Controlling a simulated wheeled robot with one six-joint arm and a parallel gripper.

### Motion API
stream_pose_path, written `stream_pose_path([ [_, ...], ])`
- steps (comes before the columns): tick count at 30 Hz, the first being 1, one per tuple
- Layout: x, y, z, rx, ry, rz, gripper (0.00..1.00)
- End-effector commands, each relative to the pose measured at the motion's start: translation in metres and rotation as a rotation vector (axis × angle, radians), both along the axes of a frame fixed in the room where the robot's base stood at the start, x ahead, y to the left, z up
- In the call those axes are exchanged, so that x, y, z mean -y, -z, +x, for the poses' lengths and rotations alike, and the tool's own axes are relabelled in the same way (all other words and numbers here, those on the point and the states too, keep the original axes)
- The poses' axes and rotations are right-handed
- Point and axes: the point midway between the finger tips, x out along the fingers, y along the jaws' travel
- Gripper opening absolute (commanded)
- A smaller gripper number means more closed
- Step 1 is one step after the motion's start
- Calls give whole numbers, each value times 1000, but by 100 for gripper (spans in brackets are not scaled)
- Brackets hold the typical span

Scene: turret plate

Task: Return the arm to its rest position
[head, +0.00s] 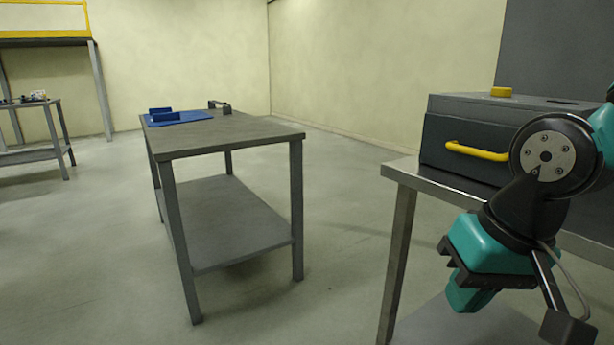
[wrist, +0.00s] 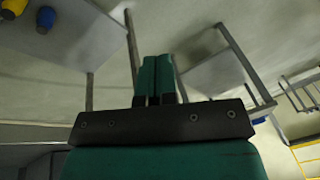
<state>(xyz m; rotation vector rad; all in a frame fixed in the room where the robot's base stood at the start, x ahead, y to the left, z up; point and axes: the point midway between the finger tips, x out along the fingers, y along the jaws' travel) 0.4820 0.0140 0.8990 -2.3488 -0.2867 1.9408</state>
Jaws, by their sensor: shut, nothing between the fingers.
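My gripper (head: 468,299) hangs at the lower right of the head view, at the end of my teal and black arm. It points downward, in front of the near edge of the right-hand table. In the wrist view my gripper (wrist: 157,68) shows two teal fingers side by side, closed together with nothing between them. My arm comes in from the right edge of the head view and is bent, and its upper part is out of frame.
A dark cabinet (head: 465,133) with a yellow handle (head: 477,151) stands on the right table (head: 405,170), close behind my arm. A grey table (head: 240,132) with a blue tray (head: 188,118) stands left of centre. Open floor (head: 335,215) lies between the tables.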

Motion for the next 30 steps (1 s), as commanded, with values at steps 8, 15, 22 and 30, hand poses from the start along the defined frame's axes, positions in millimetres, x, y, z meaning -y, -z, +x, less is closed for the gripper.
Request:
stream_pose_path([
  [8, -32, -19, -84, -24, -558, 115, 0],
  [15, -32, -84, -83, -24, -554, 114, 0],
  [22, -32, -163, -82, -24, -552, 114, 0],
  [30, -32, -200, -82, -24, -552, 113, 0],
])
